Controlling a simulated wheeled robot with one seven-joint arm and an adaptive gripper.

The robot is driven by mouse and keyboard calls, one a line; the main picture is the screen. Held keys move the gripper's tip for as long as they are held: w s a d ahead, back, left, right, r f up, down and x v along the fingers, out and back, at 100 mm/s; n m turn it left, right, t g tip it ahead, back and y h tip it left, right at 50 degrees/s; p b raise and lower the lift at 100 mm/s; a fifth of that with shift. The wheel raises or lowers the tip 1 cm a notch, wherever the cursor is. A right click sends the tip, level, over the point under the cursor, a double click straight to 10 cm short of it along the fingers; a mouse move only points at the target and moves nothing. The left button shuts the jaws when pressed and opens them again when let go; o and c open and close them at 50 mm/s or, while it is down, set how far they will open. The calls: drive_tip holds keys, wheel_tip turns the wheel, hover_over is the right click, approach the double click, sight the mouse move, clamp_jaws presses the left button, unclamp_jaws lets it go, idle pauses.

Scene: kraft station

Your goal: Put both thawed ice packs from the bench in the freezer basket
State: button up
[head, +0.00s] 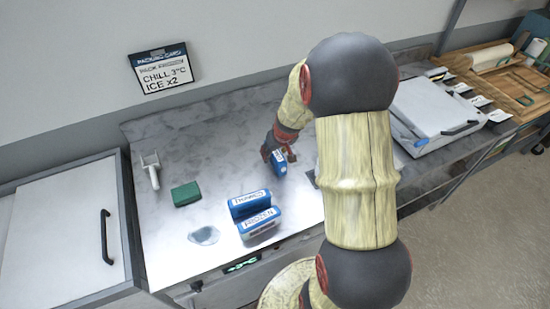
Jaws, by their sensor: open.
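Two blue ice packs with white labels stand side by side on the bench (225,120). The front pack (259,225) appears to read FROZEN. The label of the rear pack (250,203) looks like THAWED, but is small. A third blue pack (279,164) with a white label is farther back, right at my gripper (281,153). My gripper is open; I cannot tell whether this pack is between the fingers or just beyond them. The freezer basket cannot be made out.
A green sponge (186,194), a white scoop (151,168) and a clear puddle-like patch (204,235) lie on the left bench. A closed white lid (60,235) with a black handle is far left. A white lidded box (435,110) is right. My arm hides the bench's middle right.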

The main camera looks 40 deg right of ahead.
drive_tip(key=shift+f, duration=0.1)
drive_tip(key=c, duration=0.3)
clamp_jaws()
idle(0.6)
